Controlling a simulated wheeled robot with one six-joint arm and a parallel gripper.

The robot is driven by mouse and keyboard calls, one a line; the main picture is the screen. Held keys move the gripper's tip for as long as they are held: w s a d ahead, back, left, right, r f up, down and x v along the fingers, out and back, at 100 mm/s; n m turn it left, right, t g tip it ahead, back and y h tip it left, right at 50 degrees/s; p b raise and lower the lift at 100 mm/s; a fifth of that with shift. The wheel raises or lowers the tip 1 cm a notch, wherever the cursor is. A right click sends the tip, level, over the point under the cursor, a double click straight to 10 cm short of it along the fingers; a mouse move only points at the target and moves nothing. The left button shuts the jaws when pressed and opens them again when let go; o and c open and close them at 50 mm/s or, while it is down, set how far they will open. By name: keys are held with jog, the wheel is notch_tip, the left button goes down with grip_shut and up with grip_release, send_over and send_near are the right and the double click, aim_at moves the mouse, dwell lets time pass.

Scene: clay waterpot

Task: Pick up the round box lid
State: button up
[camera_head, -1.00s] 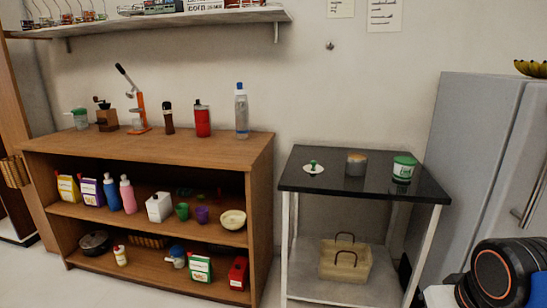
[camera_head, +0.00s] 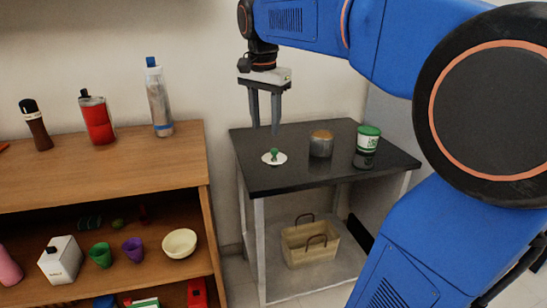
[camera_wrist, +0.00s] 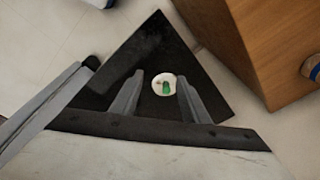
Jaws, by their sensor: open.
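The round lid (camera_head: 274,157) is a small white disc with a green knob, lying flat on the dark table (camera_head: 290,180) toward its left side. In the wrist view the lid (camera_wrist: 164,84) shows between my fingertips, with the table top below. My gripper (camera_head: 265,128) is open and empty, pointing down above the lid. A clear gap separates the fingertips from the lid. Both fingers also show in the wrist view (camera_wrist: 161,78).
A metallic round container with a tan top (camera_head: 321,144) and a green-and-white tub (camera_head: 368,141) stand right of the lid. A basket (camera_head: 310,243) sits on the lower shelf. A wooden shelf unit (camera_head: 120,170) with bottles and cups stands to the left.

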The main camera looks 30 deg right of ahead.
jog(key=w+d+r+m+g, duration=0.1)
jog(key=w+d+r+m, duration=0.35)
jog(key=w, duration=0.45)
jog(key=m, duration=0.2)
send_over(274, 154)
jog(key=w, duration=0.1)
jog(key=shift+n+g, duration=0.25)
jog(key=shift+g, duration=0.05)
jog(key=f, duration=1.2)
jog(key=shift+w+a, duration=0.2)
jog(key=shift+a, duration=0.15)
jog(key=shift+s+d+f, duration=0.1)
jog(key=shift+d+f, duration=0.1)
jog(key=shift+f, duration=0.65)
jog(key=shift+s+d+f, duration=0.1)
jog(key=shift+d+f, duration=0.1)
jog(key=shift+f, duration=0.65)
jog(key=shift+d+f, duration=0.2)
jog(key=shift+f, duration=0.65)
grip_shut()
